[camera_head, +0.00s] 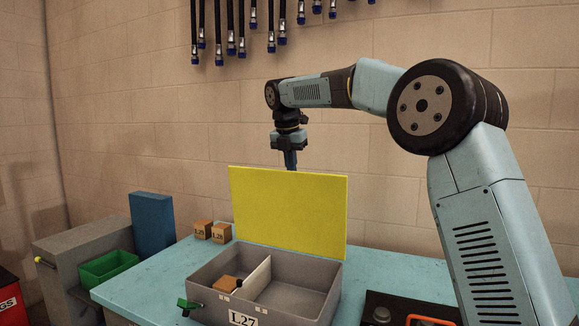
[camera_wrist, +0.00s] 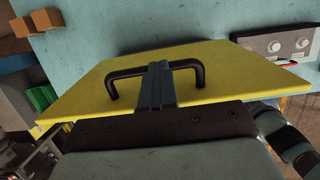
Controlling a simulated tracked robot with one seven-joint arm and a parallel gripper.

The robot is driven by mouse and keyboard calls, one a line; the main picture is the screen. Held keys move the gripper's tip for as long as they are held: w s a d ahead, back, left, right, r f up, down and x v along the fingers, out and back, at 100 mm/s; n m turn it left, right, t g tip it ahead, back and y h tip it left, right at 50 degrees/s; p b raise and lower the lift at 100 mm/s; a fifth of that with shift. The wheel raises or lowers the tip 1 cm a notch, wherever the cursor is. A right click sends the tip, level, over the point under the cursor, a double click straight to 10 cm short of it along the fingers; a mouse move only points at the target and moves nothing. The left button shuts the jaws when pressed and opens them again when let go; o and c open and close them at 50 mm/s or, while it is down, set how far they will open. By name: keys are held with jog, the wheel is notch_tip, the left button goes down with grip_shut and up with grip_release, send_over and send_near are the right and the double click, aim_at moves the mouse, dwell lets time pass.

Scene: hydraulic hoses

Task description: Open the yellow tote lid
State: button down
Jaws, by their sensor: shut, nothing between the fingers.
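The grey tote (camera_head: 318,308), labelled L.27, sits on the blue bench with its inside showing. Its yellow lid (camera_head: 288,212) stands nearly upright along the tote's back edge. In the wrist view the lid (camera_wrist: 215,68) fills the middle, with a black bar handle (camera_wrist: 130,72) on its face. My gripper (camera_head: 290,167) is shut and empty, pointing down at the lid's top edge; its lowest part may be hidden behind the lid. In the wrist view my gripper (camera_wrist: 157,66) overlaps the middle of the handle; I cannot tell whether they touch.
A pale divider (camera_head: 252,279) and an orange-brown block (camera_head: 225,284) are inside the tote. Two small boxes (camera_head: 212,231), a green bin (camera_head: 108,267) and a blue panel (camera_head: 152,223) are left. A dark panel with an orange handle (camera_head: 430,320) is right. Hoses (camera_head: 240,35) hang above.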

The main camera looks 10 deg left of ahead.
jog(key=s+d+v, duration=0.1)
jog(key=v, duration=0.9)
jog(key=s+d+m, duration=0.8)
jog(key=d+m, duration=0.1)
jog(key=d, duration=0.2)
jog(key=s+d+f+m+t, duration=0.1)
jog(key=s+d+f+m, duration=0.4)
jog(key=s+d+m, duration=0.35)
jog(key=s+d+f+m+t, duration=0.1)
jog(key=s+d+f+m, duration=0.4)
jog(key=s+d+m, duration=0.35)
jog(key=s+d+f+m, duration=0.2)
jog(key=s+f+m, duration=0.1)
jog(key=s+f, duration=0.2)
jog(key=s+d+f+m, duration=0.3)
jog(key=s+f, duration=0.3)
jog(key=s, duration=0.1)
jog(key=shift+d+m+t+y, duration=0.3)
jog(key=shift+m+t, duration=0.1)
